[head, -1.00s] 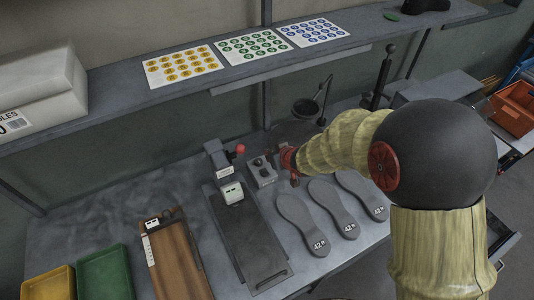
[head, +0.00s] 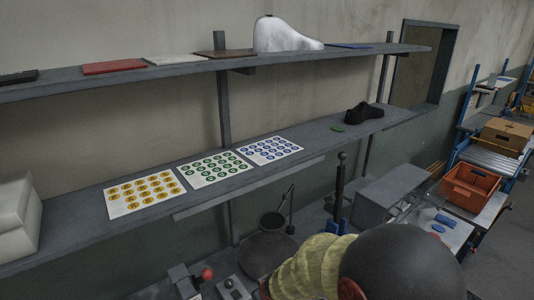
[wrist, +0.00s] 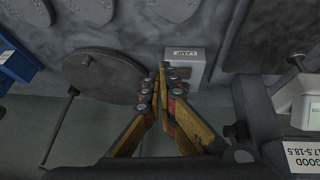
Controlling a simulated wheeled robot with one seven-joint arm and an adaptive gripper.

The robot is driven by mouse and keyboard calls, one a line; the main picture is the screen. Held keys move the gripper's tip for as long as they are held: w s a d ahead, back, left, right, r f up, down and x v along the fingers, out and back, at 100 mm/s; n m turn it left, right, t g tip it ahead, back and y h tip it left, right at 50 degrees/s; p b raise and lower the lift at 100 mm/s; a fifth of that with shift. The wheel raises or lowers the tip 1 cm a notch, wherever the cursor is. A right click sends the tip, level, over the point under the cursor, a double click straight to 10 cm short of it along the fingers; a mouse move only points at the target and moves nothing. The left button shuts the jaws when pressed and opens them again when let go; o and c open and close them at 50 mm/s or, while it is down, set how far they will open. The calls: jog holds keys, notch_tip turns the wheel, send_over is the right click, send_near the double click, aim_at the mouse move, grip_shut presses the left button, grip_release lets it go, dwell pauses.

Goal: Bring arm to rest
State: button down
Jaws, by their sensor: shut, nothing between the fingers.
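My gripper (wrist: 162,92) shows in the wrist view with its two fingers together and nothing between them. It hangs above the bench, between a dark round disc (wrist: 105,75) and a light grey box labelled LAMP (wrist: 185,64). In the head view my arm rises at the bottom right and the gripper itself is out of the frame.
A lower shelf (head: 290,152) holds yellow, green and blue sticker sheets and a black shoe (head: 364,113). An upper shelf (head: 190,68) holds a white last (head: 285,35). An orange crate (head: 470,186) stands at right.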

jog(key=s+d+r+m+h+b, duration=0.1)
jog(key=s+d+r+m+b, duration=0.2)
jog(key=s+d+r, duration=0.6)
jog(key=s+d+r+m+h+b, duration=0.1)
jog(key=s+d+r+m+b, duration=0.3)
jog(key=s+d+r, duration=0.6)
jog(key=s+d+b, duration=0.1)
jog(key=s+d, duration=0.1)
jog(key=s, duration=0.4)
jog(key=shift+s+d+r, duration=0.2)
jog(key=shift+s, duration=0.15)
